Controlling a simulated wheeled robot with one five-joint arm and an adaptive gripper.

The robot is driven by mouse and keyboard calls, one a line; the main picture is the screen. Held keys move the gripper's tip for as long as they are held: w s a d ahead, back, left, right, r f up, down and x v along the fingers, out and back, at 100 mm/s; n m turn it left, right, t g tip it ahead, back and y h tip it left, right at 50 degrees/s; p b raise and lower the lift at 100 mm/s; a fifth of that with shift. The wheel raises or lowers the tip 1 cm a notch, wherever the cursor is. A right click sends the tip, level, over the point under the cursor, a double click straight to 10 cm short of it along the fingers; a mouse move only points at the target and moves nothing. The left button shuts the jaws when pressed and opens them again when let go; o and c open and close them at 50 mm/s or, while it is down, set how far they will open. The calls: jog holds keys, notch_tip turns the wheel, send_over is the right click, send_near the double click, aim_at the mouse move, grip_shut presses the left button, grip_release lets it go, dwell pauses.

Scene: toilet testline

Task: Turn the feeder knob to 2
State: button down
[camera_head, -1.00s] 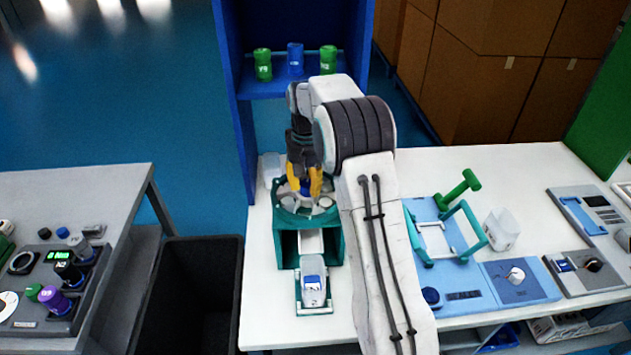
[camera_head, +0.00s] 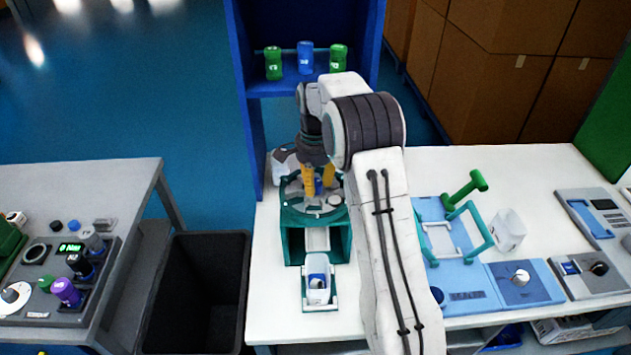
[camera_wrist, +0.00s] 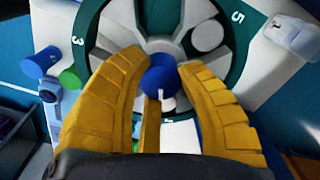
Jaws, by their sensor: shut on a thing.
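The teal feeder (camera_head: 290,245) stands on the white table, with a round dial on top. In the wrist view its dark green number ring (camera_wrist: 98,18) shows a 3 at upper left and a 5 at upper right; no 2 is readable. In the head view my gripper (camera_head: 319,188) points down onto the dial. The ring under my fingers is hidden.
A blue fixture (camera_head: 462,300) with teal handles stands right of my arm. A black bin (camera_head: 200,285) and a control panel (camera_head: 50,305) are to the left. A blue shelf (camera_head: 265,92) with cylinders rises behind.

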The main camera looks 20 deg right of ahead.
jog(key=m, duration=0.5)
jog(key=shift+s+a+f+m, duration=0.15)
jog(key=shift+f+m, duration=0.05)
jog(key=shift+m, duration=0.1)
jog(key=shift+m+p, duration=0.3)
jog(key=shift+m, duration=2)
jog(key=c, duration=0.8)
grip_release()
jog(key=shift+w+r, duration=0.1)
jog(key=shift+w, duration=0.1)
jog(key=shift+r, duration=0.1)
notch_tip(320, 180, up, 12)
